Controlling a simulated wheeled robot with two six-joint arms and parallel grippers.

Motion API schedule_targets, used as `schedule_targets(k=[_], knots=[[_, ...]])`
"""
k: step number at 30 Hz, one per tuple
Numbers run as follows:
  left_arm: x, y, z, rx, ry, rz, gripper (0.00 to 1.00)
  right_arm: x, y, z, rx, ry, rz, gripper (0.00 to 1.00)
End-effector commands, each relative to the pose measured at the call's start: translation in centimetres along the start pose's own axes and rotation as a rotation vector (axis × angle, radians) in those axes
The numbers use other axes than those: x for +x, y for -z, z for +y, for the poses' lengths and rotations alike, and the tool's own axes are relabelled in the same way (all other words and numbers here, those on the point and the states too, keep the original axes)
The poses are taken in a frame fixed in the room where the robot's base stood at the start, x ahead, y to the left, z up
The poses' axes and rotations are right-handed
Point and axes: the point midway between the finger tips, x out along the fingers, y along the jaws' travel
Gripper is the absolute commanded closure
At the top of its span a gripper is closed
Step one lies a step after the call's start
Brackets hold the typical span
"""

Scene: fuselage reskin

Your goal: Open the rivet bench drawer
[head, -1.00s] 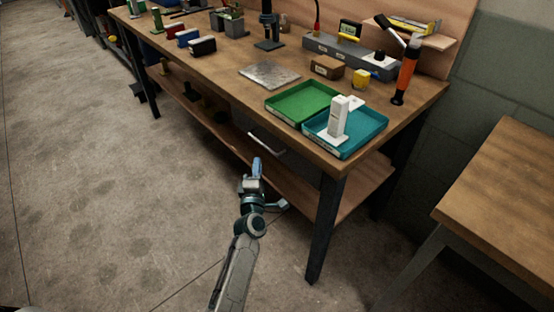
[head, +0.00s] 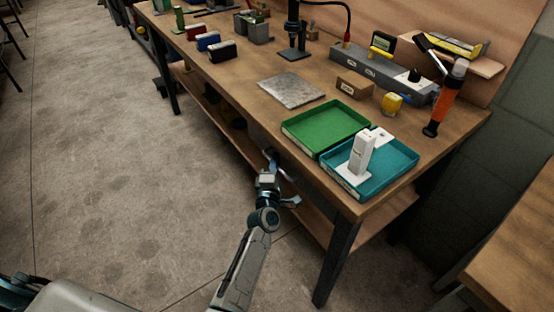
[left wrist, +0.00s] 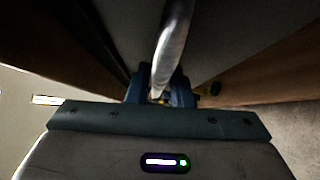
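The rivet bench (head: 238,84) stands across the middle of the head view, with its drawer under the top near the green tray. The drawer's front looks flush with the bench, though my arm partly covers it. My left gripper (head: 270,163) is at the drawer's metal handle (head: 288,172). In the left wrist view, the handle bar (left wrist: 172,45) runs down between the blue fingers (left wrist: 162,88). They sit close on both sides of it and look shut on it. The exact contact is small and dark. My right gripper is not in view.
On the bench top are a green tray (head: 322,128), a teal tray (head: 397,177) holding a white part, and a metal sheet (head: 291,90). A lower shelf (head: 317,221) and a front leg (head: 335,265) are close to my left arm.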

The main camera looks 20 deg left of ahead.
Motion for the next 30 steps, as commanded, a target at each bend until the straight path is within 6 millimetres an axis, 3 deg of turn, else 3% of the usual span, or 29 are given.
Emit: schedule_targets(k=[4, 8, 19, 23, 30], knots=[[0.0, 0.0, 0.0, 0.000, 0.000, 0.000, 0.80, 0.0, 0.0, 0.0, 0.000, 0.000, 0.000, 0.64], [0.0, 0.0, 0.0, 0.000, 0.000, 0.000, 1.00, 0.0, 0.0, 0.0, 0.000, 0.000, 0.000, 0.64], [-0.6, 0.7, 0.2, 0.001, -0.001, 0.000, 1.00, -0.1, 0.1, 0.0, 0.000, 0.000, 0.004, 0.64], [-2.1, 2.2, 0.7, 0.002, 0.000, 0.001, 1.00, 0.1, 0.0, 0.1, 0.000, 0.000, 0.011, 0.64], [-7.0, 7.0, 2.0, 0.006, 0.001, 0.000, 1.00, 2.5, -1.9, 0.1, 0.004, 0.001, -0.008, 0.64]])
